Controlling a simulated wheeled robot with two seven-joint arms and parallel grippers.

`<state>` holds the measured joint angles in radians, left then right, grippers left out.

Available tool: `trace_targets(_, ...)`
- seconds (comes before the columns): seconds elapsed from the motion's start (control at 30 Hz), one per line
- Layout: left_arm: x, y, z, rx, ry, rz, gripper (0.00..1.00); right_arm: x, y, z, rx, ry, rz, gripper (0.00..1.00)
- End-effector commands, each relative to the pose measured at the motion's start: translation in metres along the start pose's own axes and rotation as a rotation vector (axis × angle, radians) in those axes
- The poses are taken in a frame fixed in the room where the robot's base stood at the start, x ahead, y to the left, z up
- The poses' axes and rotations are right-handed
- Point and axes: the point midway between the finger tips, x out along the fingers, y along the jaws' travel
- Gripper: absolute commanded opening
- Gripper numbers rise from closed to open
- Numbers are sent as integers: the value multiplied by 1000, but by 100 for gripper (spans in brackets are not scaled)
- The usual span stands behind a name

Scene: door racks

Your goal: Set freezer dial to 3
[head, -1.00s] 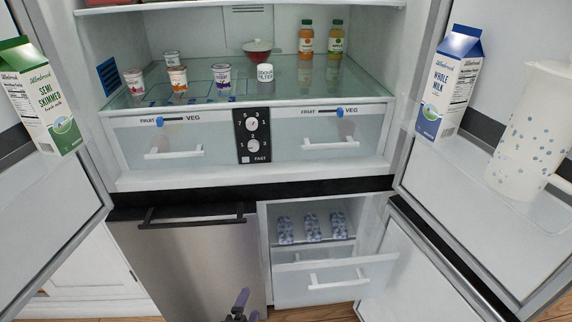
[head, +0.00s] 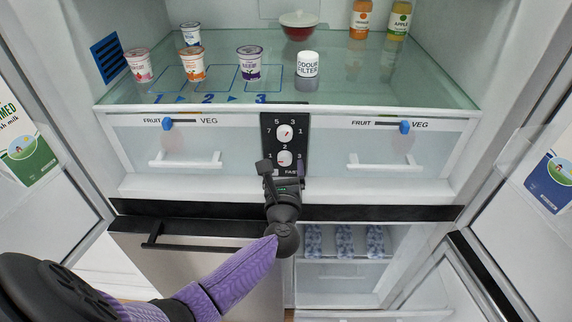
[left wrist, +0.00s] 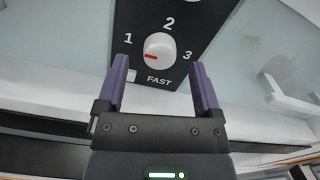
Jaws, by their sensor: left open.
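The black control panel (head: 270,128) sits between the two drawers and carries two white dials. The lower dial (head: 284,158), marked 1, 2 and 3, is partly hidden by my gripper in the head view. In the left wrist view this dial (left wrist: 160,48) shows clearly, its red mark pointing left, just below the 1. The upper dial (head: 285,133) has numbers up to 7. My left gripper (head: 282,170) is open and empty just in front of the panel's lower part. Its two purple fingers (left wrist: 160,72) stand wide, one to each side below the dial. My right gripper is out of view.
Drawers with white handles (head: 185,160) (head: 358,160) flank the panel. A glass shelf (head: 350,85) above holds yogurt cups (head: 192,64), an odour filter jar (head: 307,66) and bottles. Open doors with milk cartons (head: 27,145) stand at both sides. The freezer drawer (head: 340,275) is below right.

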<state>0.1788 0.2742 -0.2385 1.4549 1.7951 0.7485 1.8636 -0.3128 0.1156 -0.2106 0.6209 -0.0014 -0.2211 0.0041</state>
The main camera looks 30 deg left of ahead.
Motion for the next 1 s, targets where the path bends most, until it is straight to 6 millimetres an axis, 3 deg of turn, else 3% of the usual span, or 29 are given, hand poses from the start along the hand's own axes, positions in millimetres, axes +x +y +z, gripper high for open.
trace_targets(0.13,15,0,-1,2,-1,1,84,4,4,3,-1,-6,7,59)
trace_targets(0.43,18,0,0,3,1,0,84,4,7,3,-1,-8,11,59)
trace_targets(0.83,17,0,0,3,1,0,0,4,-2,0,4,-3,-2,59)
trace_targets(1.0,17,0,0,7,1,0,0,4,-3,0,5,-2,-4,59)
